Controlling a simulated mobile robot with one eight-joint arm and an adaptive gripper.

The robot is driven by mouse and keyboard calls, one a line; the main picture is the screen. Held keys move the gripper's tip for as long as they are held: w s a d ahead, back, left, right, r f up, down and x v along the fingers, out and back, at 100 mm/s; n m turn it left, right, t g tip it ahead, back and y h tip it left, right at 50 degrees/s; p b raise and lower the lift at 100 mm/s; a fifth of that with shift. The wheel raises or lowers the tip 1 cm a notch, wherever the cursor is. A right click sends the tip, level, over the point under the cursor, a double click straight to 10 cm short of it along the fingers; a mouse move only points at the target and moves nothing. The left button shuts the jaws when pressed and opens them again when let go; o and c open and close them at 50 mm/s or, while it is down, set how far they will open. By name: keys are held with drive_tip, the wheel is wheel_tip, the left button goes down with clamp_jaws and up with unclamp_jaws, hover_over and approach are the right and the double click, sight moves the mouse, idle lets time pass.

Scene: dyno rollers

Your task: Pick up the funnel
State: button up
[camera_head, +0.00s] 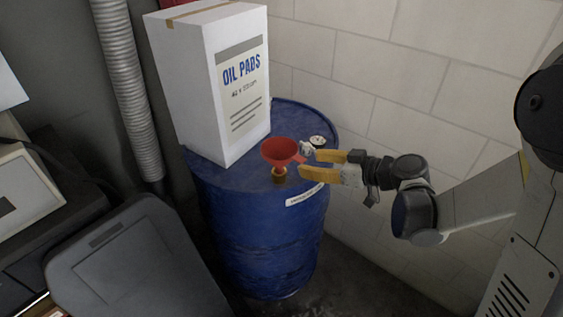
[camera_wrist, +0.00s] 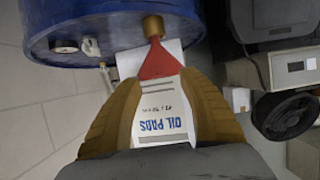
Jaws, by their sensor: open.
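The red funnel (camera_head: 279,152) stands upright on top of the blue drum (camera_head: 262,225), its lower end at a brass-coloured fitting (camera_head: 279,174). My gripper (camera_head: 308,163) is open beside the funnel's right side, its two yellow fingers pointing left at it. In the wrist view the funnel (camera_wrist: 158,62) shows between and just beyond the fingers (camera_wrist: 160,80), narrowing to the brass fitting (camera_wrist: 153,27). I cannot tell whether a finger touches it.
A white OIL PADS box (camera_head: 240,85) stands on the drum just behind and left of the funnel. A small round gauge or cap (camera_head: 317,141) sits near the drum's back rim. A ribbed hose (camera_head: 128,85) hangs at left. A block wall (camera_head: 400,70) is behind.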

sight(301, 159)
drive_tip(key=b+x, duration=0.2)
drive_tip(key=x, duration=0.3)
drive_tip(key=shift+w+r, duration=0.15)
drive_tip(key=shift+w, duration=0.05)
drive_tip(key=shift+r, duration=0.1)
clamp_jaws()
